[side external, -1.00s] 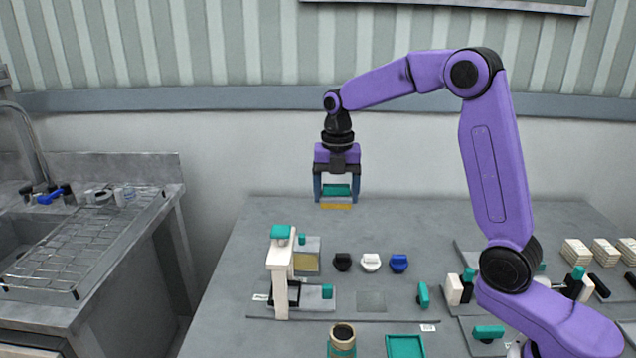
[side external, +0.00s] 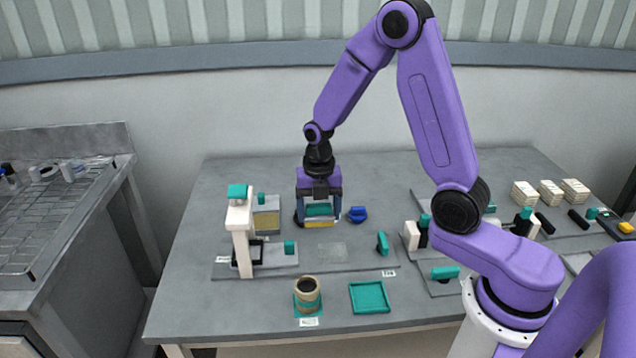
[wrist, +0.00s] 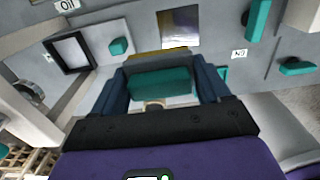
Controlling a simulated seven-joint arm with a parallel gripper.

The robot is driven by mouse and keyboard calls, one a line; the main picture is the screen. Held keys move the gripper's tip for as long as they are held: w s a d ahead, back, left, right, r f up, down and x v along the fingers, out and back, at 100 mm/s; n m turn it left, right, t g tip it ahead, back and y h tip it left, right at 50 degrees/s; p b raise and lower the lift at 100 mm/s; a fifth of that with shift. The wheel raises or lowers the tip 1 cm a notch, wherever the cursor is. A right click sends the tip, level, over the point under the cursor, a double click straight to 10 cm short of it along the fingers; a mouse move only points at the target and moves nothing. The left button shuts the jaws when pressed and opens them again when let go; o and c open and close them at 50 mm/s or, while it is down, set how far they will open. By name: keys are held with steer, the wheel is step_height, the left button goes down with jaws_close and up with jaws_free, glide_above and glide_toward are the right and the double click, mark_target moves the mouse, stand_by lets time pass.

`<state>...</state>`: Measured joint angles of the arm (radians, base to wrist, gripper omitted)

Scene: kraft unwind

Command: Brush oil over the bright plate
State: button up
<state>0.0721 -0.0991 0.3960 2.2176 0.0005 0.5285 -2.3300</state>
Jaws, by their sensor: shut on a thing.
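My gripper (side external: 320,217) is shut on a brush with a teal grip (side external: 319,210) and a yellow bristle edge (side external: 320,224) pointing down. The brush's teal grip also shows between the fingers in the wrist view (wrist: 160,83). An "Oil" label (wrist: 67,5) lies near a black-framed tray (wrist: 72,52).
A teal tray (side external: 369,297) and a round pot (side external: 308,290) are in front.

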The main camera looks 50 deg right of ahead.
glide_toward(327, 255)
steer(key=shift+w+a+f, duration=0.25)
steer(key=shift+f, duration=0.65)
steer(key=shift+w+a+f, duration=0.25)
steer(key=shift+w+f, duration=0.05)
steer(key=shift+f, duration=0.55)
steer(key=shift+w+a+f, duration=0.25)
steer(key=shift+f, duration=0.65)
steer(key=shift+f, duration=0.5)
steer(key=shift+s+d, duration=1.8)
steer(key=shift+s, duration=0.05)
steer(key=shift+s+d, duration=0.85)
steer(key=shift+s, duration=0.15)
steer(key=shift+w+a, duration=0.1)
steer(key=shift+w, duration=0.15)
steer(key=shift+w+a, duration=0.25)
steer(key=shift+w, duration=0.05)
steer(key=shift+w+a, duration=1.5)
steer(key=shift+a, duration=0.05)
